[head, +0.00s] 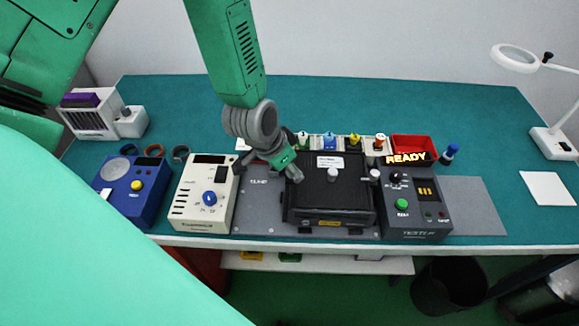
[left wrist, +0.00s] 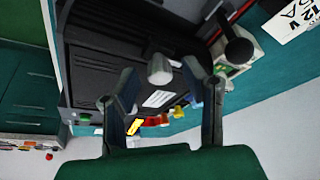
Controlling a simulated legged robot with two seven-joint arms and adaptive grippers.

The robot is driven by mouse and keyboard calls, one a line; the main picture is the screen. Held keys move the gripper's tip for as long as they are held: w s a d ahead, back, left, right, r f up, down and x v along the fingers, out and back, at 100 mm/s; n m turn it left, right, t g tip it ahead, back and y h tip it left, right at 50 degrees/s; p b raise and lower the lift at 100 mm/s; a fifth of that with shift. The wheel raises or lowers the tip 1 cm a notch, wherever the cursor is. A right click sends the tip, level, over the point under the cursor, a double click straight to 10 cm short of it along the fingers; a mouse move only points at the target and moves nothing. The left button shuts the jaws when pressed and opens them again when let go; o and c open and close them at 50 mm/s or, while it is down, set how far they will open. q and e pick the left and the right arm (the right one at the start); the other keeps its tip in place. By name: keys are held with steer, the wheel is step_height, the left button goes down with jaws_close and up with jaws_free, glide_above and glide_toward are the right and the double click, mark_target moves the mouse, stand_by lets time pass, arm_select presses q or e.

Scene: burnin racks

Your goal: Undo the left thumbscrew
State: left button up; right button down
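The black unit (head: 330,205) lies on a grey plate (head: 260,205) in the middle of the bench. A pale knob (head: 333,175) stands near its middle and another (head: 375,176) at its right side. My left gripper (head: 296,174) is over the unit's left edge and hides that spot, so the left thumbscrew does not show clearly in the head view. In the left wrist view my left gripper (left wrist: 163,92) is open. A grey knob (left wrist: 159,68) appears between its fingers, beyond the tips, with no visible contact; I cannot tell which knob it is. My right gripper is out of view.
A cream supply box (head: 202,195) and a blue box (head: 130,190) stand left of the plate. A tester (head: 415,208) stands at the right. Coloured connectors (head: 330,142) and a red tray (head: 415,147) are behind the unit.

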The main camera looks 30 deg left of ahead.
arm_select(q)
steer(key=shift+r, duration=0.15)
steer(key=v, duration=1.1)
steer(key=shift+r, duration=0.3)
steer(key=shift+s+a, duration=0.1)
steer(key=shift+a, duration=0.05)
